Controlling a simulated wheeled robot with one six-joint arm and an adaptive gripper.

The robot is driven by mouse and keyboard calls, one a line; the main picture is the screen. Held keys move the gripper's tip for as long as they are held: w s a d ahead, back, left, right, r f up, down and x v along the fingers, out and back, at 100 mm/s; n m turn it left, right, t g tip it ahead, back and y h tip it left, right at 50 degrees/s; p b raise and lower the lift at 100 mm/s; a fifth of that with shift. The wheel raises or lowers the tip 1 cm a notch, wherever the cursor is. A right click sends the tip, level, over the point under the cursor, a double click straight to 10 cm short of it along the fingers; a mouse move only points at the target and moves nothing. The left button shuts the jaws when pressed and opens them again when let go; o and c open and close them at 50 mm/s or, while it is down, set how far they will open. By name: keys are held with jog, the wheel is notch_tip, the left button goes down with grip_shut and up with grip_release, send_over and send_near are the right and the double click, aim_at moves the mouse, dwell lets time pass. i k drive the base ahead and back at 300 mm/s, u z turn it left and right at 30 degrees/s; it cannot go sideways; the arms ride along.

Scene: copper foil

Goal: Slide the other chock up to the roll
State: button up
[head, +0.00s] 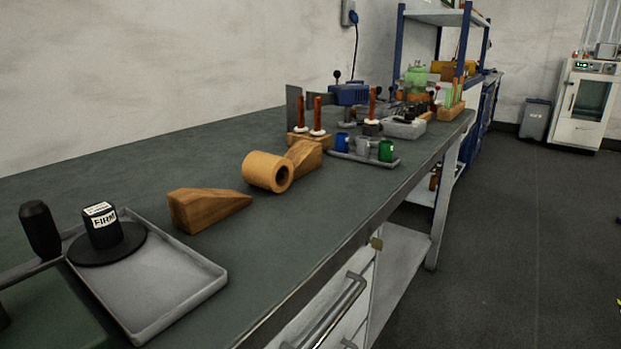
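A hollow tan roll (268,171) lies on its side on the dark green bench top, its open end facing the lower right. One wooden wedge chock (306,158) is at its far right side and appears to touch it, partly hidden behind it. The other wooden wedge chock (205,209) lies nearer, to the left of the roll. Its thin end points toward the roll, with a short gap of bare bench between them. My gripper is not in view.
A grey tray (165,290) with a black knob labelled FIRM (102,226) stands at the near left. Behind the roll are a tray with coloured cups (385,151) and upright red-handled tools (318,117). The bench's front edge (345,240) runs along the right.

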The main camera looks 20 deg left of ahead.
aim_at(192, 211)
jog(key=u, duration=1.75)
